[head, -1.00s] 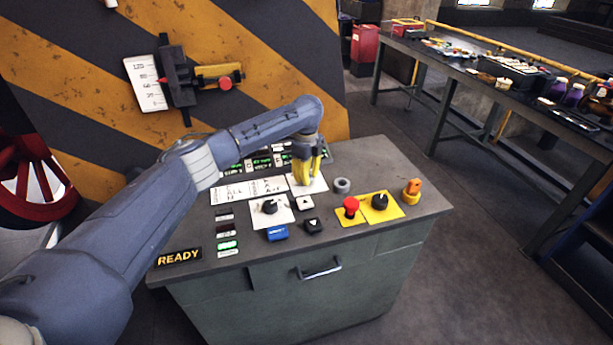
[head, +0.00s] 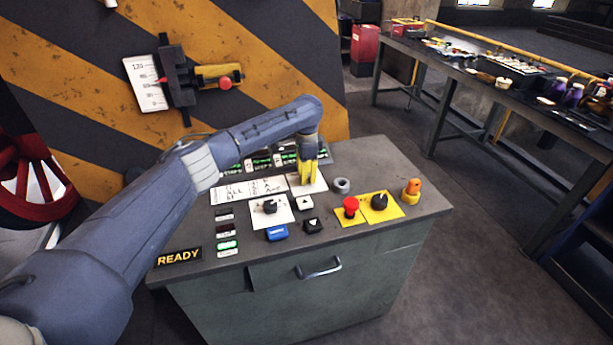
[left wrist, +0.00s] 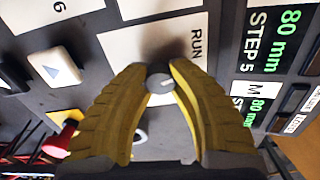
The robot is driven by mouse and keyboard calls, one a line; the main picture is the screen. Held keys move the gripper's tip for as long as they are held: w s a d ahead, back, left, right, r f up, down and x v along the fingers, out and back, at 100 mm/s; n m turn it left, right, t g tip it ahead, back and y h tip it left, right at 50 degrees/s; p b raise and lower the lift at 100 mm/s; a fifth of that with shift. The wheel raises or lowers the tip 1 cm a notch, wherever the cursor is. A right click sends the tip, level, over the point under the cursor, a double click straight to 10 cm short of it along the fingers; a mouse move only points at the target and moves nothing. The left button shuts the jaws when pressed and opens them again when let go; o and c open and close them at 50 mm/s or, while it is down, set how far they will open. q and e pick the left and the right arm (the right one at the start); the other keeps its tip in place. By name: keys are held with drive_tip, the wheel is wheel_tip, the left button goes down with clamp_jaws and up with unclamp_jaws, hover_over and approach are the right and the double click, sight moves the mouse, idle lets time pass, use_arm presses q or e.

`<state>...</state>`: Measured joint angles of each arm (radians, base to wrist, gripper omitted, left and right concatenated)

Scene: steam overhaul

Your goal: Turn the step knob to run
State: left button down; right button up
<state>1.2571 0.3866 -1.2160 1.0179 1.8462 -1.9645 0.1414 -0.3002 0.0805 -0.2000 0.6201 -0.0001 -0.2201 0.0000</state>
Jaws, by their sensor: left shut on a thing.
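My left gripper (head: 308,182) reaches down onto the console from the left, over a white label plate (head: 320,185) at the back of the panel. In the left wrist view its yellow fingers (left wrist: 158,80) are shut on the round grey step knob (left wrist: 158,84), one finger on each side. The word RUN (left wrist: 196,44) is printed on the plate beside the knob. I cannot tell clearly where the knob points. In the head view the fingers hide the knob. My right gripper is not in view.
Close by on the console (head: 400,165) are another black knob (head: 270,207), arrow buttons (head: 305,203), a blue button (head: 277,233), a red button (head: 351,205) and a black switch (head: 379,202) on yellow. STEP displays (left wrist: 268,45) lie beside the gripper. A READY sign (head: 178,258) is at front left.

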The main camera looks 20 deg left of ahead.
use_arm(q)
drive_tip(key=shift+a+n, duration=0.1)
drive_tip(key=shift+n, duration=1.4)
drive_tip(key=c, duration=1)
unclamp_jaws()
wheel_tip(320, 180, up, 12)
drive_tip(key=shift+s, duration=0.1)
